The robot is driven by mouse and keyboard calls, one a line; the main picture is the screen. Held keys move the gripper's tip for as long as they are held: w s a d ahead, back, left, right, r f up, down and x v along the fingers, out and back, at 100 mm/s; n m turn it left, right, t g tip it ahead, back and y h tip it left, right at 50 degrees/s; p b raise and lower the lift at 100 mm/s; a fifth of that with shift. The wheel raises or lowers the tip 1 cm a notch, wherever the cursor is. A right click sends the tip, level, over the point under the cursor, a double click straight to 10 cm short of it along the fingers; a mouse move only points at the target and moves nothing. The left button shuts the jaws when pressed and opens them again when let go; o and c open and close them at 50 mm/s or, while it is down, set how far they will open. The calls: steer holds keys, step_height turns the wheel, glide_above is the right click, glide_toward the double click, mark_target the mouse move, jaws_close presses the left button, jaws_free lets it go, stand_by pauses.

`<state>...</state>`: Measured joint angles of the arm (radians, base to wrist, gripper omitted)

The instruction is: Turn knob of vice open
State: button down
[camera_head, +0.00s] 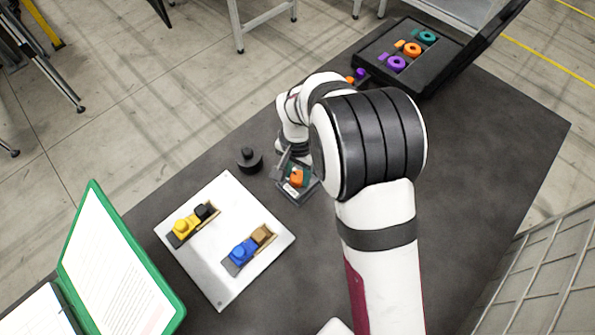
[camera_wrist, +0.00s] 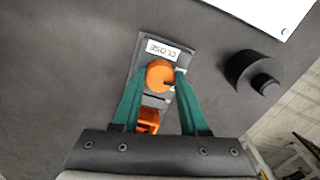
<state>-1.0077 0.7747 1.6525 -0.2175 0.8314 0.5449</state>
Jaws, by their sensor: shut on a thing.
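The vice (camera_head: 297,189) is a small dark fixture with orange parts on the dark table, just right of the white board. In the wrist view its orange round knob (camera_wrist: 160,75) sits beside a white label (camera_wrist: 163,51) that reads CLOSE. A second orange part (camera_wrist: 148,121) of the vice lies nearer my gripper's base. My gripper (camera_wrist: 158,78) has green fingers, shut on the orange knob from both sides. In the head view my gripper (camera_head: 287,165) is over the vice, partly hidden by my arm.
A black round piece with a peg (camera_head: 249,160) stands close left of the vice. The white board (camera_head: 199,256) carries a yellow and a blue fixture. A black open case (camera_head: 369,63) with coloured rings is at the back right. A green-edged folder (camera_head: 92,190) stands at lower left.

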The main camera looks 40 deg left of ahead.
mark_target(298, 176)
steer(key=shift+c, duration=2.2)
jaws_free()
steer(key=shift+r, duration=0.1)
step_height(298, 176, up, 16)
